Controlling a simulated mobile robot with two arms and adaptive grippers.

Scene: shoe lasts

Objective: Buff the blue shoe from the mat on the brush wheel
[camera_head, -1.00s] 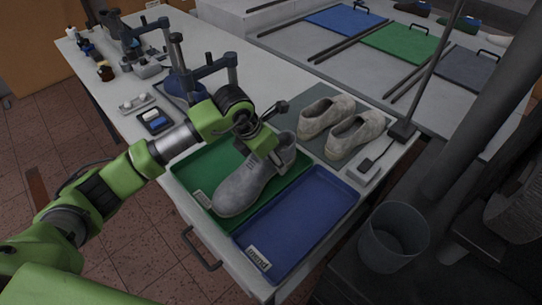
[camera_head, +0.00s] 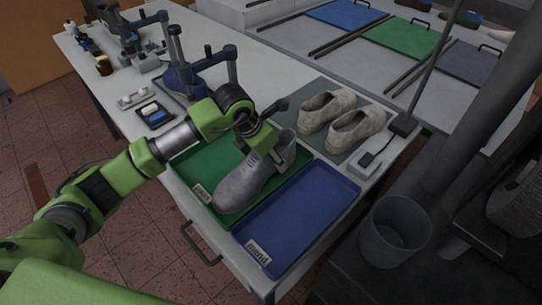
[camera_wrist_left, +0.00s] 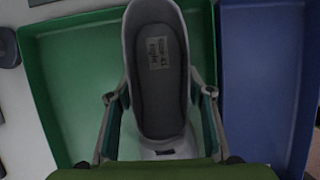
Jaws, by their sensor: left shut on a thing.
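My left gripper (camera_head: 268,148) is shut on a grey shoe (camera_head: 240,188), at its heel end, over the green tray (camera_head: 193,157). In the left wrist view the fingers (camera_wrist_left: 160,98) press on both sides of the grey shoe (camera_wrist_left: 157,60), whose insole carries a label. I cannot tell whether its sole touches the tray. Two pale beige shoes (camera_head: 327,110) (camera_head: 357,131) stand on the grey mat (camera_head: 300,97). No clearly blue shoe is on that mat. A dark ribbed round thing (camera_head: 522,222) at the right edge is partly cut off; I cannot tell if it is a brush wheel. My right gripper is not in view.
A blue tray (camera_head: 298,218) lies empty beside the green one. A grey bin (camera_head: 394,232) stands on the right. A clamp stand (camera_head: 212,62) with something blue at its base stands behind my arm. A thin pole (camera_head: 435,65) rises by the mat.

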